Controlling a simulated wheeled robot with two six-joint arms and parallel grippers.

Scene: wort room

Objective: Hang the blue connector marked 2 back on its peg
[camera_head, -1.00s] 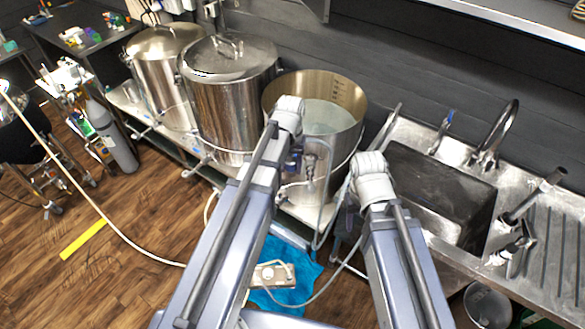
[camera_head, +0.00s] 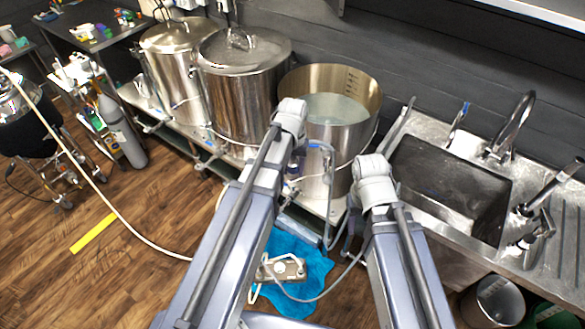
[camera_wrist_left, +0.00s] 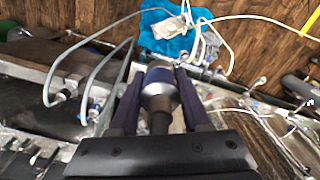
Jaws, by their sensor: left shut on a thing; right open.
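My left gripper (camera_wrist_left: 160,74) is shut on a connector (camera_wrist_left: 158,92) with a silver, rounded body and a dark lower part, seen in the left wrist view. Some blue shows on it; I cannot read a number. In the head view my left wrist hides most of this grip, in front of the open pot. A grey hose (camera_head: 331,170) hangs close beside it. Other hose ends with blue parts (camera_wrist_left: 95,112) show left of the gripper in the left wrist view. I cannot make out which peg is free. My right gripper is open, mostly hidden behind its wrist near the sink.
An open steel pot (camera_head: 345,150) with liquid and two lidded pots (camera_head: 240,95) stand on a low bench. A sink (camera_head: 450,190) with taps is at the right. A blue cloth (camera_head: 312,268) with a pale device (camera_head: 283,270) and hoses lies below.

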